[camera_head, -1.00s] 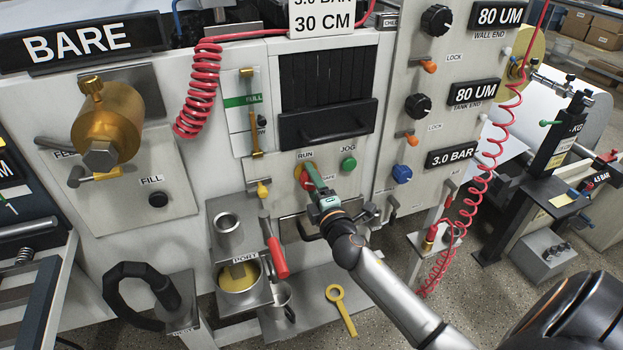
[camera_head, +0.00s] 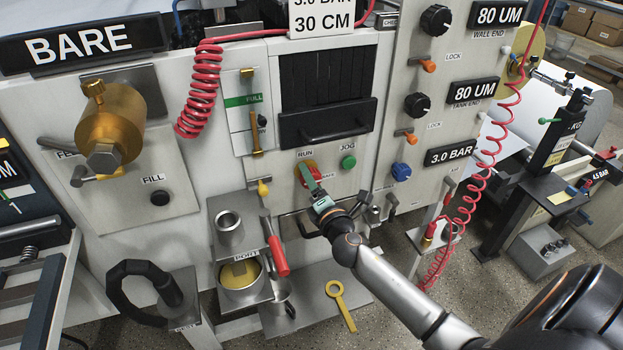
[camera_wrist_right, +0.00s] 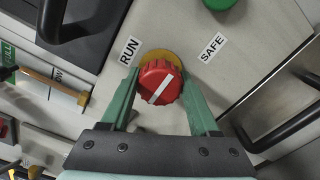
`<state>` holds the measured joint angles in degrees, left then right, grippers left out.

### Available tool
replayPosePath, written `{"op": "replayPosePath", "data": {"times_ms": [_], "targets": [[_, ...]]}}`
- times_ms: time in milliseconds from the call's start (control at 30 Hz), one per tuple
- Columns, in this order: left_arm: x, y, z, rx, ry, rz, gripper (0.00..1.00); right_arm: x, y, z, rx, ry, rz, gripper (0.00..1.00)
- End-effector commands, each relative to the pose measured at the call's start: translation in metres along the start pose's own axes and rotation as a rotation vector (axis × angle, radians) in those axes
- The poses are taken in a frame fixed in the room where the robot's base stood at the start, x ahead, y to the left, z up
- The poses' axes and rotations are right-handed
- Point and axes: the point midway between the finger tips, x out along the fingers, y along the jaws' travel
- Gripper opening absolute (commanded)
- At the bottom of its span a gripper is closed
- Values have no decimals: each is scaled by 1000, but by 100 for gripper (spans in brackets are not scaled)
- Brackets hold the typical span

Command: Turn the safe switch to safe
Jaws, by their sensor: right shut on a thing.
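The safe switch is a red round knob (camera_head: 301,174) on a yellow ring, on the grey panel between the RUN and SAFE labels. In the right wrist view the red knob (camera_wrist_right: 160,84) shows large, with a white line slanting up to the right, on the SAFE label (camera_wrist_right: 212,47) side. The RUN label (camera_wrist_right: 129,50) is up and left of it. My right gripper (camera_head: 309,178) has its green fingers at the knob; in the wrist view the fingers (camera_wrist_right: 160,98) lie on both sides of it, shut on it. My left gripper is not in view.
A green JOG button (camera_head: 348,162) sits just right of the knob. A black handle (camera_head: 325,125) is above. A yellow-tipped lever (camera_head: 263,187) and a red-handled tool (camera_head: 277,257) are to the left. A red coiled hose (camera_head: 483,185) hangs at the right.

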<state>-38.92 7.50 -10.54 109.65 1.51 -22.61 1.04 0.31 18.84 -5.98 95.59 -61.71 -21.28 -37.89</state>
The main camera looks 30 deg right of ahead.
Motion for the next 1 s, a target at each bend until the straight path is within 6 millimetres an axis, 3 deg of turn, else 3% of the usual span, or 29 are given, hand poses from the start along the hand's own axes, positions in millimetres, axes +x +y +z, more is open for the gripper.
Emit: {"op": "replayPosePath", "data": {"times_ms": [267,300,533,833,1000], "targets": [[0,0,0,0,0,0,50,0,-1,0,-8,0,-1,6],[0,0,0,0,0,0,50,0,-1,0,-8,0,-1,64],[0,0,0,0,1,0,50,0,0,0,-5,0,0,90],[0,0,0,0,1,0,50,-2,0,0,-3,0,0,92],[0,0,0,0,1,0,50,-17,-2,-1,-3,1,-2,92]]}}
